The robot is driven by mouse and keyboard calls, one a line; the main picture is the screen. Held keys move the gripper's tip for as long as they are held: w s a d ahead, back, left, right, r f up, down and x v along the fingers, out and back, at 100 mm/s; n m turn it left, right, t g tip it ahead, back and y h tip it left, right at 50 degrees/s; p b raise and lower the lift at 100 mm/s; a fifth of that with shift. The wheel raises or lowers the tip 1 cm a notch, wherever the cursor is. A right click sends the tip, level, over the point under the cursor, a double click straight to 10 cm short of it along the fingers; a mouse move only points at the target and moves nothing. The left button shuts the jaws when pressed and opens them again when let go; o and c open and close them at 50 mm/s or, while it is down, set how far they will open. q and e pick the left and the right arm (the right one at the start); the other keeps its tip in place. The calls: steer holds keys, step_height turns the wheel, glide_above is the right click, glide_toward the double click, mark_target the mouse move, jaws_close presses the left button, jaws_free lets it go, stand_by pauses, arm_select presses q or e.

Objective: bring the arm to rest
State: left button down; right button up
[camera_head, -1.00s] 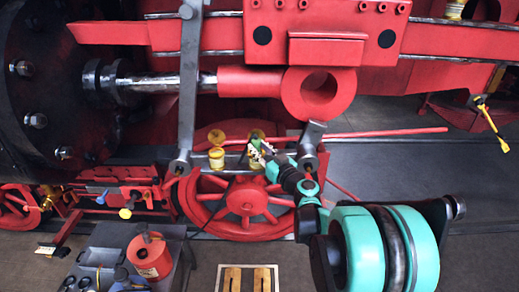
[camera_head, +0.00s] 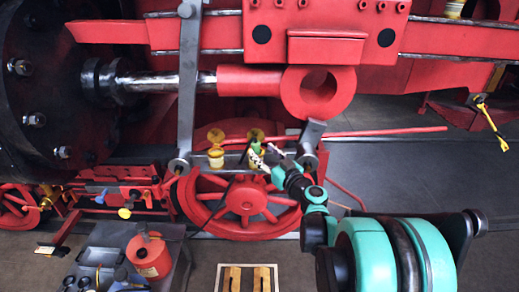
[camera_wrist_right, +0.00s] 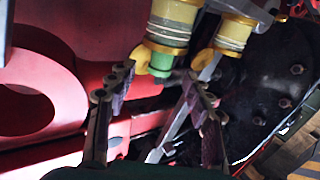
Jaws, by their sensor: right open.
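My right arm, teal and black, reaches in from the lower right of the head view. Its right gripper (camera_head: 267,155) is open and empty in front of the red locomotive, close by the right one of two small yellow cups (camera_head: 256,154). In the right wrist view the two dark fingers (camera_wrist_right: 157,90) stand apart with nothing between their tips. Two cups show beyond the fingertips there, one nearer the middle (camera_wrist_right: 174,22) and one to its right (camera_wrist_right: 233,34). Whether the fingers touch a cup is hard to tell. My left gripper is not in view.
The left yellow cup (camera_head: 216,157) stands near a grey upright lever (camera_head: 189,80). A red wheel (camera_head: 243,202) lies below. A grey cart (camera_head: 178,262) carries a red can (camera_head: 149,257) at lower left. Grey floor (camera_head: 400,175) is open at right.

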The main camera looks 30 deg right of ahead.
steer(key=s, duration=0.9)
steer(key=s+a+f+n+g+y+b, duration=0.1)
steer(key=s+a+f+g+y+b, duration=0.1)
steer(key=a+f+g+b, duration=0.55)
steer(key=s+a+f+y+b, duration=0.2)
steer(key=a+f+b, duration=0.2)
steer(key=a+f, duration=0.75)
steer(key=s+a+f+m+g+h+b, duration=0.1)
steer(key=s+a+f+g+h+b, duration=0.1)
steer(key=s+f+b, duration=0.4)
steer(key=s+f+g+h, duration=0.1)
steer(key=s+f+h, duration=0.1)
steer(key=s+f, duration=0.2)
steer(key=shift+s+a+f+b, duration=0.25)
steer(key=shift+f+b, duration=0.1)
steer(key=shift+f, duration=0.4)
